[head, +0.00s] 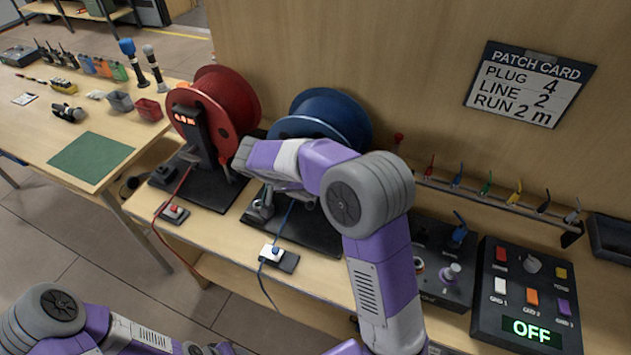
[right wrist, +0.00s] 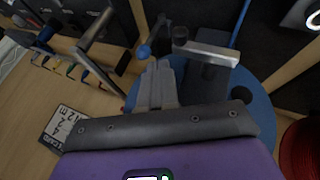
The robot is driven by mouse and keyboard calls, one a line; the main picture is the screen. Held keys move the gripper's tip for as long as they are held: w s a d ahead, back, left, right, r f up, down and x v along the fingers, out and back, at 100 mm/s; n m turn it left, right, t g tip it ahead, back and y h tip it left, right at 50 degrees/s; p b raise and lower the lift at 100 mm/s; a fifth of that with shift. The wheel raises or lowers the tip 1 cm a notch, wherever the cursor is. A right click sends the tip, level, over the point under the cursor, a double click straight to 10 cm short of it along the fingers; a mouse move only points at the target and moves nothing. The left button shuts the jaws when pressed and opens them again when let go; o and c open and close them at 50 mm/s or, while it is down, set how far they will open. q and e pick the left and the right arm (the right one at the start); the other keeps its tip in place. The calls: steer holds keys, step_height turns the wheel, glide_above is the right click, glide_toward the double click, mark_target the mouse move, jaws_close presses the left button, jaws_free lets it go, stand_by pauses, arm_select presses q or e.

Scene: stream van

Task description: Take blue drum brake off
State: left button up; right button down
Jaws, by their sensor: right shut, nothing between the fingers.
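The blue drum (head: 330,108) stands on a dark base on the bench, beside the red drum. My right arm crosses in front of it, and its hand hides part of the drum and base. In the right wrist view the blue drum's disc (right wrist: 262,95) lies behind my right gripper (right wrist: 158,72). The gripper is shut and empty, its fingertips close to a small blue knob (right wrist: 143,52) and a pale metal bar (right wrist: 207,53). I cannot tell whether they touch. Which part is the brake is unclear. My left arm shows at the lower left, its gripper outside the view.
The red drum (head: 222,98) stands left of the blue one. To the right are a control panel (head: 530,295) reading OFF and a rack of coloured plugs (head: 487,187).

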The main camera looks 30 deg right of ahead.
steer(key=shift+w+d+r+m, duration=0.2)
steer(key=shift+w+r, duration=0.1)
steer(key=shift+r, duration=0.15)
steer(key=shift+w+d+r+m, duration=0.1)
steer(key=shift+w+r+m, duration=0.15)
steer(key=shift+r, duration=0.15)
steer(key=shift+s+r, duration=0.1)
steer(key=shift+s, duration=0.25)
arm_select(q)
steer(key=shift+w+f+b, duration=0.2)
steer(key=shift+f+b, duration=0.55)
steer(key=shift+f, duration=0.1)
arm_select(e)
steer(key=x, duration=1)
steer(key=shift+w+d, duration=0.1)
steer(key=shift+d, duration=0.05)
